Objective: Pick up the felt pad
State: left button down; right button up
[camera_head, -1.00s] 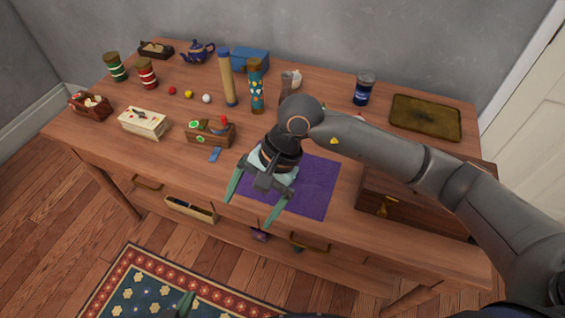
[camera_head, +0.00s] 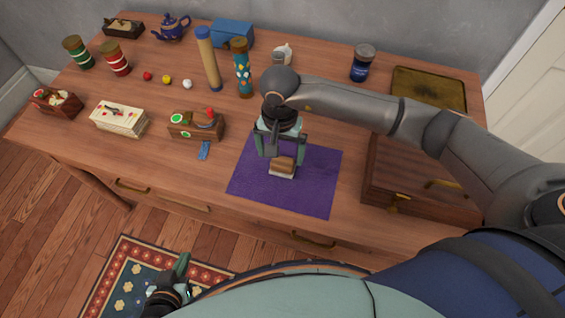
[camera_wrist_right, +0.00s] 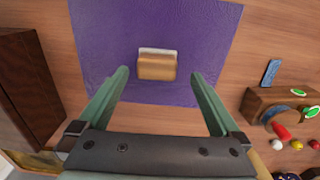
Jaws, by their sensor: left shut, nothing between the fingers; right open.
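A small block with a tan wooden top and a pale layer under it (camera_head: 283,167), which looks like the felt pad, lies on a purple mat (camera_head: 310,194). It also shows in the right wrist view (camera_wrist_right: 157,67), near the middle of the mat's near part. My right gripper (camera_head: 281,157) is open, pointing down just over the block. In the right wrist view its fingertips (camera_wrist_right: 160,76) are on either side of the block's line, with a gap on each side. My left gripper (camera_head: 181,266) is shut and empty, low over the rug, away from the table.
A dark wooden chest (camera_head: 410,178) stands right of the mat. A small blue piece (camera_head: 203,150) and a wooden box with coloured items (camera_head: 196,125) lie left of it. Tall cylinders (camera_head: 208,60) and a blue jar (camera_head: 364,63) stand behind. Bare table lies in front of the mat.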

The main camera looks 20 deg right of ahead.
aim_at(282, 163)
jog(key=f, duration=0.5)
jog(key=shift+s+d+f+p, duration=0.1)
jog(key=shift+s+d+p, duration=0.1)
jog(key=shift+p, duration=0.2)
jog(key=c, duration=1.3)
jog(key=shift+o, duration=0.2)
